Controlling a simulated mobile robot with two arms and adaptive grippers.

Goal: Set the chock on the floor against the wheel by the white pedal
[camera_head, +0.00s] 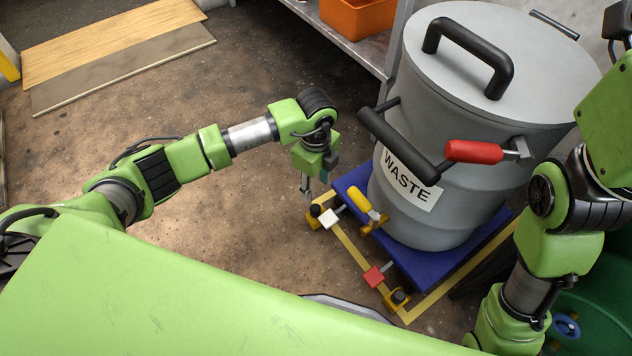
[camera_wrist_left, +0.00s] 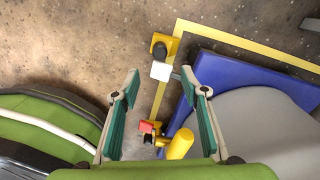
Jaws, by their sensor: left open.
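The white pedal (camera_head: 329,218) sticks out at the left corner of the drum's blue dolly (camera_head: 415,262). Beside it is a small dark wheel (camera_head: 315,210) in a yellow bracket, also visible in the left wrist view (camera_wrist_left: 160,50). A red pedal (camera_head: 374,277) and another dark wheel (camera_head: 398,297) are at the near corner. My left gripper (camera_head: 316,183) is open above the white pedal's corner. In the left wrist view, its fingers (camera_wrist_left: 165,88) are apart with nothing between them. My right gripper is out of view.
A grey WASTE drum (camera_head: 462,205) stands on the dolly, with a yellow-handled fitting (camera_head: 360,200) low on its side. Yellow lines border the dolly. A metal shelf with an orange bin (camera_head: 358,14) is behind. Open floor lies left; boards (camera_head: 115,55) lie farther back.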

